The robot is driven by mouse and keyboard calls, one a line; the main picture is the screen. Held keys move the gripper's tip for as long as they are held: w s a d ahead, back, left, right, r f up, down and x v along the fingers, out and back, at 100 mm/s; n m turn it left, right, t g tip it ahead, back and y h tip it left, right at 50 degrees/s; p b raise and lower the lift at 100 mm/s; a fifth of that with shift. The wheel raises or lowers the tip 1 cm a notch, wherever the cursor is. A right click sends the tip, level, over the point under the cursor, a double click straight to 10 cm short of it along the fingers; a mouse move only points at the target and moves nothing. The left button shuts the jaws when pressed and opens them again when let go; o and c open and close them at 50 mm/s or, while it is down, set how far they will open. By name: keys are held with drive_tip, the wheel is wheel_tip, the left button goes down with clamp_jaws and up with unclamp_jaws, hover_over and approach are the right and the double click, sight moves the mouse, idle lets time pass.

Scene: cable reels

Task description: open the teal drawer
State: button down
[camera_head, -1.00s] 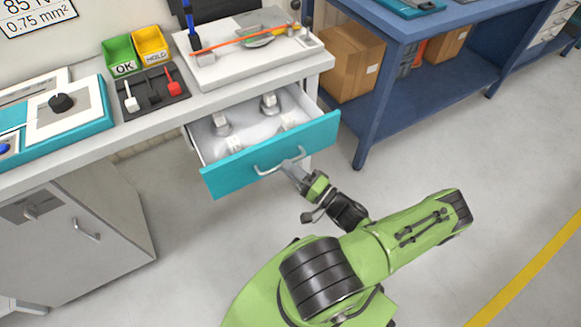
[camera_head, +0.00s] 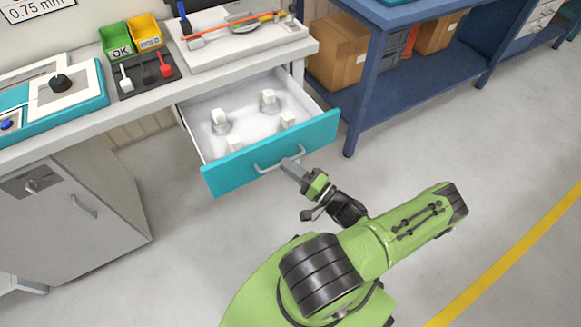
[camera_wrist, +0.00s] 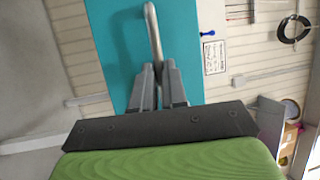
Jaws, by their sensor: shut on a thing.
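The teal drawer (camera_head: 225,176) is pulled well out from under the grey workbench. Its white inside shows several small light pieces. A pale bar handle (camera_head: 268,167) is on its teal front. My gripper (camera_head: 297,165) is at the right part of this handle. In the wrist view, the two fingers of my gripper (camera_wrist: 159,85) are closed around the handle (camera_wrist: 152,25), with the teal front (camera_wrist: 115,40) behind it.
A grey cabinet (camera_head: 95,215) stands at the left below the bench. A blue shelf table (camera_head: 440,62) with cardboard boxes (camera_head: 338,50) stands to the right of the drawer. The floor in front of the drawer is clear apart from my own arm.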

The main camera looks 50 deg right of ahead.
drive_tip(key=c, duration=1.2)
unclamp_jaws()
drive_tip(key=shift+o, duration=0.2)
drive_tip(key=v, duration=1.5)
drive_tip(key=shift+s+f, duration=0.2)
drive_tip(key=shift+s, duration=0.15)
